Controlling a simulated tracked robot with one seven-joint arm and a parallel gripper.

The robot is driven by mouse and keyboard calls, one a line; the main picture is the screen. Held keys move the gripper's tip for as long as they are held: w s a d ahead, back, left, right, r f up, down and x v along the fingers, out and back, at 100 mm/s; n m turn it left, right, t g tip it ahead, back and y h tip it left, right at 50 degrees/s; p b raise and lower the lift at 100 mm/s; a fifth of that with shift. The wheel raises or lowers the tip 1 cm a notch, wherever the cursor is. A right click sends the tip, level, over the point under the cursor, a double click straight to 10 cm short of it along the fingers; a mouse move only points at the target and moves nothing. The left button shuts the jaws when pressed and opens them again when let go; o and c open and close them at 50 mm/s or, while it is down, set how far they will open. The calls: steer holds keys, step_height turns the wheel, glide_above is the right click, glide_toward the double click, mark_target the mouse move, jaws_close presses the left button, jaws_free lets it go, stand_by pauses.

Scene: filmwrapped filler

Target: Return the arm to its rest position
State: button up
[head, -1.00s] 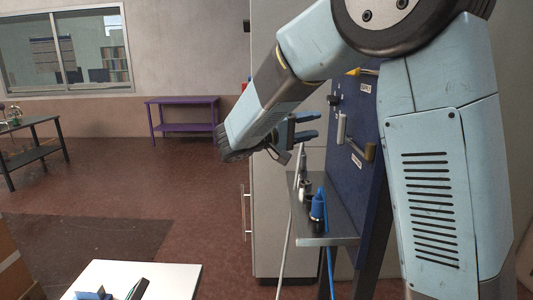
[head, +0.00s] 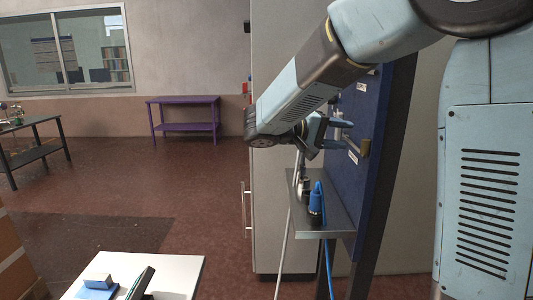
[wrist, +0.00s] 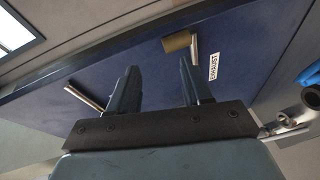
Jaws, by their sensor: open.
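My gripper (head: 347,130) is at the end of my light blue arm, in front of the dark blue panel (head: 373,190) in the head view. In the wrist view my gripper (wrist: 158,88) shows two blue fingers spread apart with nothing between them. The blue panel (wrist: 120,70) lies beyond the fingertips. A brass-coloured cylinder on a peg (wrist: 178,42) and a label reading EXHAUST (wrist: 214,67) are on the panel, beyond the right finger. A metal bar (wrist: 84,98) shows left of the left finger. I see no contact between the fingers and these things.
A metal shelf (head: 322,222) below the gripper holds a blue tool (head: 316,205) with a blue hose. A tall grey cabinet (head: 270,200) stands behind. A white table (head: 180,275) is at the lower left. A purple bench (head: 185,118) stands far back. The floor between is open.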

steer(key=s+d+f+g+y, duration=0.1)
steer(key=s+d+f+y, duration=0.3)
steer(key=s, duration=0.4)
steer(key=s+d+f+g+y, duration=0.2)
steer(key=s+d+y, duration=0.35)
steer(key=s, duration=0.35)
steer(key=s+a+m+t+y, duration=0.1)
steer(key=s+a+t+y, duration=0.3)
steer(key=s+y, duration=0.2)
steer(key=shift+f+m, duration=0.15)
steer(key=shift+m, duration=0.15)
steer(key=shift+o, duration=0.2)
steer(key=shift+s+a, duration=0.1)
steer(key=shift+a, duration=0.05)
stand_by(1.0)
